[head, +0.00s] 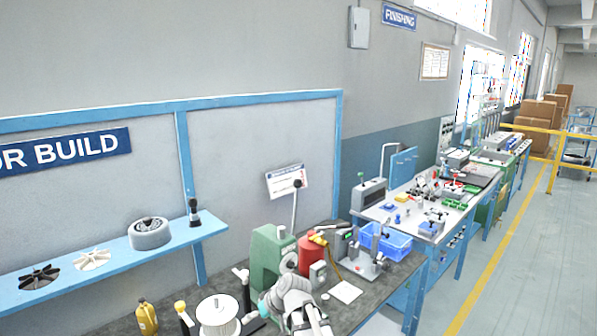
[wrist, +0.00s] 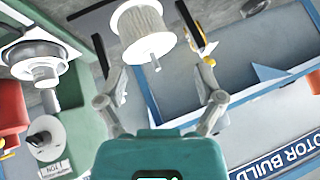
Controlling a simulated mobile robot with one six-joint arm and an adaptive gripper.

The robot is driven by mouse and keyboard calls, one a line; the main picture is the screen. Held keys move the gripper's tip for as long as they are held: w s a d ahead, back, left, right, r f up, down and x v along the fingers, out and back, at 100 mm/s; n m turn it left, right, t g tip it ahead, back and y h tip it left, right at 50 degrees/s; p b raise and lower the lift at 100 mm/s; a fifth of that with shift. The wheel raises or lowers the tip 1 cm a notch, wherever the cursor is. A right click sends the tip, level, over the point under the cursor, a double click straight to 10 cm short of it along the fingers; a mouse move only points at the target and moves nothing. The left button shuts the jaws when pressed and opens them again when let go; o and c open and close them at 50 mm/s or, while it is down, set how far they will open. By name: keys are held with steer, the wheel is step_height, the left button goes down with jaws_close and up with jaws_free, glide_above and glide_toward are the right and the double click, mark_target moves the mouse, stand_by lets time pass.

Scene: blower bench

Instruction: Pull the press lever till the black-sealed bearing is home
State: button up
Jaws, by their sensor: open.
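The green press (head: 268,255) stands on the dark bench; its green frame also shows at the left of the wrist view (wrist: 88,100). The press lever (head: 295,207) rises steeply above the press, with a black knob on top. A silver stepped cylinder (wrist: 35,65) shows beside the green frame; I cannot tell which part it is. I cannot make out the black-sealed bearing. My gripper (wrist: 148,45) is open and empty, with its fingers spread in front of a white spool. In the head view my arm is low in front of the press, and its fingertips are unclear.
The white spool (head: 218,315) and a yellow bottle (head: 147,317) stand left of the press. A red cylinder (head: 311,258) stands right of it. A blue bin (head: 390,242) is farther right. A blue shelf (head: 105,263) with motor parts runs along the wall.

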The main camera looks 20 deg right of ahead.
steer(key=w+d+r+t+y+p, duration=0.1)
steer(key=w+d+r+t+p, duration=0.2)
steer(key=w+d+r, duration=0.35)
steer(key=w+d+r+t+p, duration=0.3)
steer(key=d+r+p, duration=0.1)
steer(key=r, duration=0.5)
steer(key=m+t+h+p, duration=0.3)
steer(key=t+h+p, duration=0.1)
steer(key=t+p, duration=0.15)
glide_toward(301, 185)
steer(key=s, duration=0.2)
steer(key=shift+w+d+f+t, duration=0.1)
steer(key=shift+f+t, duration=0.1)
steer(key=shift+t, duration=0.15)
steer(key=shift+w, duration=0.2)
steer(key=w, duration=0.4)
steer(key=w+a, duration=0.1)
steer(key=w, duration=0.3)
steer(key=w+a, duration=0.1)
steer(key=w, duration=0.4)
steer(key=shift+w, duration=0.15)
